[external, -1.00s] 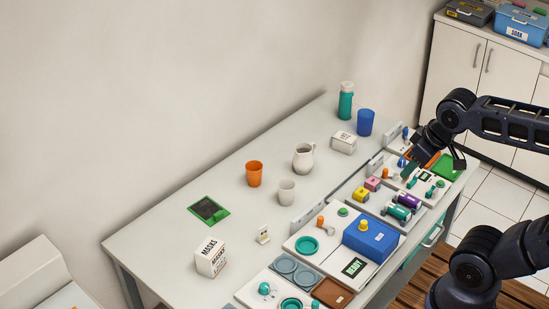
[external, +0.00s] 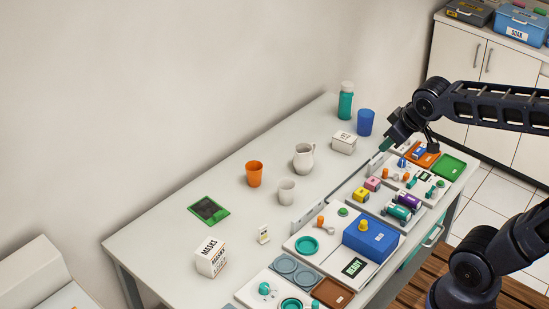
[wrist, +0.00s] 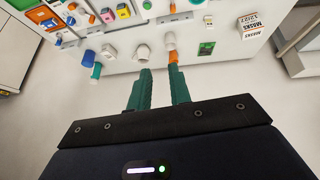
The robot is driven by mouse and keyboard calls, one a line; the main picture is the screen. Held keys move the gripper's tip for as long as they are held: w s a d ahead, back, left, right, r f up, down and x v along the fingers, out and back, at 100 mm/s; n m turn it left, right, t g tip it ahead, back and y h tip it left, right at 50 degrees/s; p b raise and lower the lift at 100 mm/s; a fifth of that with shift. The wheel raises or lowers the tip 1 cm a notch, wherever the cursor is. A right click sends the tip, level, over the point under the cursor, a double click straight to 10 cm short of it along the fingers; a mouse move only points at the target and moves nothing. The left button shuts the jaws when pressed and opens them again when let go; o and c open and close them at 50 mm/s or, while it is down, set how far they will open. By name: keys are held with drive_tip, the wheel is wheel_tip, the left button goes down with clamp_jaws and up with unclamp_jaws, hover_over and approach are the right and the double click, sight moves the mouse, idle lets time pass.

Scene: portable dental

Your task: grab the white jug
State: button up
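The white jug (external: 303,159) stands upright on the light table, between the orange cup and a small white box. It also shows in the wrist view (wrist: 142,52), just beyond the left finger's tip. My gripper (wrist: 160,68) has two teal fingers set apart with nothing between them. In the external view my gripper (external: 385,146) is above the table, to the right of the jug and apart from it; its fingers are partly hidden there.
A white cup (external: 286,191) and an orange cup (external: 254,174) stand left of the jug. A white box (external: 343,143), teal bottle (external: 345,101) and blue cup (external: 365,122) stand right of it. Trays with small items line the front edge.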

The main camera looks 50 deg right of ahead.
drive_tip(key=w+d+f+n+t+h, duration=0.1)
drive_tip(key=w+d, duration=0.3)
drive_tip(key=w, duration=0.4)
drive_tip(key=w+d+f+t+h, duration=0.1)
drive_tip(key=w+d+f+t, duration=0.1)
drive_tip(key=w+d, duration=0.45)
drive_tip(key=n+t+y, duration=0.4)
drive_tip(key=n+t, duration=0.1)
drive_tip(key=n, duration=0.1)
hover_over(310, 144)
drive_tip(key=s+d, duration=0.3)
drive_tip(key=s, duration=0.2)
wheel_tip(310, 144, down, 22)
wheel_tip(310, 144, down, 8)
drive_tip(key=shift+f, duration=0.1)
drive_tip(key=shift+w+f, duration=0.15)
drive_tip(key=shift+f, duration=0.05)
drive_tip(key=shift+x, duration=3.55)
drive_tip(key=shift+r, duration=0.1)
clamp_jaws()
